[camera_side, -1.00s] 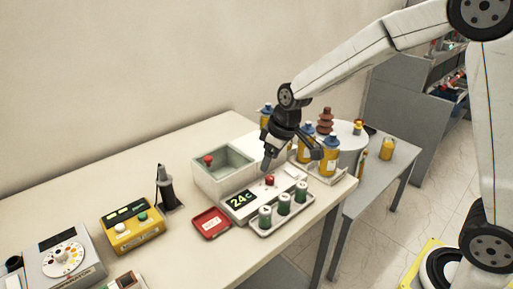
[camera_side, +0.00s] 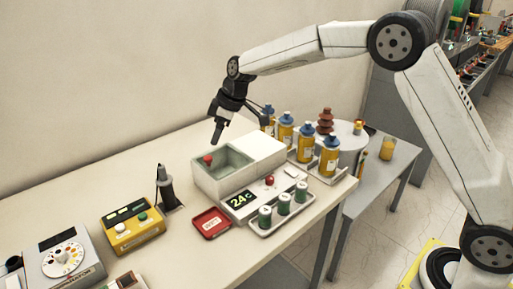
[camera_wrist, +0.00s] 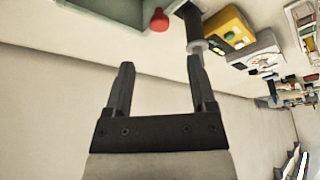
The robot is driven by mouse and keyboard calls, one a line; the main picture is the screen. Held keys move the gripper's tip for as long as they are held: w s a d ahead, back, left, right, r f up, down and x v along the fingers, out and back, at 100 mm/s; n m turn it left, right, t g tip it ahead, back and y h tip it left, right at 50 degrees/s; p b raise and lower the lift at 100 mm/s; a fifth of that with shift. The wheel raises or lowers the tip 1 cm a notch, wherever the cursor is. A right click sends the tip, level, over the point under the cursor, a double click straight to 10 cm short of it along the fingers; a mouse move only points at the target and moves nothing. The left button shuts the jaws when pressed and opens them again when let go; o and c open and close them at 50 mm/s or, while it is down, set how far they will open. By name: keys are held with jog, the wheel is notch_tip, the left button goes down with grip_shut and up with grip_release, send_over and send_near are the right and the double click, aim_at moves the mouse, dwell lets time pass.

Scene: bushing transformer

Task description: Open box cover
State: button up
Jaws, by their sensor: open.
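The white box (camera_side: 204,182) stands on the table, with a hollow grey-green interior showing at its left part and a flat white top (camera_side: 258,148) over its right part. A red knob (camera_side: 208,159) sits at the left of the opening. My gripper (camera_side: 217,135) is open and empty, in the air above the box near the knob, apart from it. In the wrist view, the fingers (camera_wrist: 160,72) are spread with nothing between them. The red knob (camera_wrist: 159,20) and a corner of the box (camera_wrist: 110,12) show beyond the fingertips at the top.
A black holder (camera_side: 166,188) and yellow device (camera_side: 131,230) are left. The wall is behind.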

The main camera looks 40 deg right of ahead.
aim_at(208, 157)
jog(key=shift+f, duration=0.1)
jog(key=shift+x, duration=3.8)
grip_shut()
